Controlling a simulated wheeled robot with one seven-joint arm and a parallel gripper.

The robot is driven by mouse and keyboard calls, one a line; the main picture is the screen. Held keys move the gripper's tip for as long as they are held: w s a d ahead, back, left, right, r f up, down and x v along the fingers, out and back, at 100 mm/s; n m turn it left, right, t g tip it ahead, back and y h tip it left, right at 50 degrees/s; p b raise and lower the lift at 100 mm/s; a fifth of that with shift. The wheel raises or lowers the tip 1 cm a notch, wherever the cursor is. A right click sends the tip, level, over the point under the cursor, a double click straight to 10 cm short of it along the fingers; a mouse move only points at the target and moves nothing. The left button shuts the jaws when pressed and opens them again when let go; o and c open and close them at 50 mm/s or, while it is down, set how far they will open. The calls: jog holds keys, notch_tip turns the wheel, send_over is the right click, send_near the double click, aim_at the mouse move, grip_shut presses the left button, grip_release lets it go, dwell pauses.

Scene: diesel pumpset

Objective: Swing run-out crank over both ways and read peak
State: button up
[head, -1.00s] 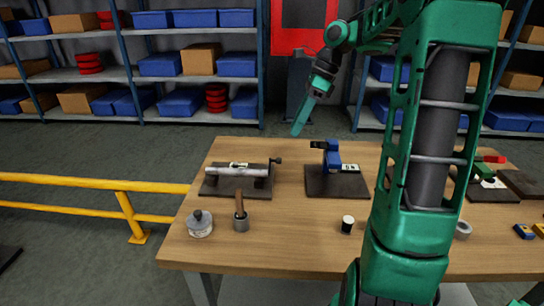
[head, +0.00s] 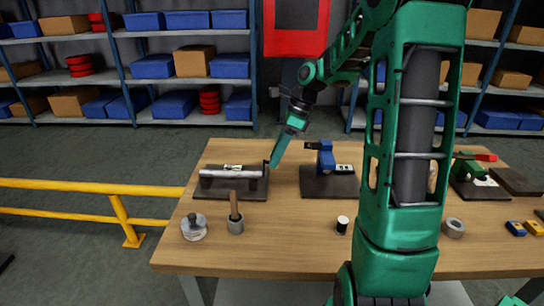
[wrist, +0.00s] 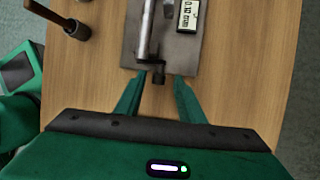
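The run-out fixture stands at the left of the bench, a silver shaft (head: 222,172) on a dark base plate (head: 220,194). Its black crank (head: 265,168) is at the shaft's right end. In the wrist view the shaft (wrist: 147,32) runs toward me and the crank (wrist: 158,74) shows at its near end. A white readout with dark digits (wrist: 188,15) lies beside the shaft; I cannot read it surely. My gripper (head: 275,162) is beside the crank. In the wrist view my gripper (wrist: 160,82) is open, with fingers either side of the crank's end; contact is not clear.
A blue device (head: 326,157) on a dark plate stands just right of my gripper. A yellow rail (head: 90,188) is left of the bench.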

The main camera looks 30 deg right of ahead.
grip_shut()
jog(key=shift+s+a+r+t+h, duration=0.2)
jog(key=shift+r+t+h, duration=0.1)
jog(key=shift+t, duration=0.3)
dwell(1.0)
grip_release()
jog(key=shift+a, duration=0.1)
jog(key=v, duration=1)
jog(key=shift+r, duration=0.3)
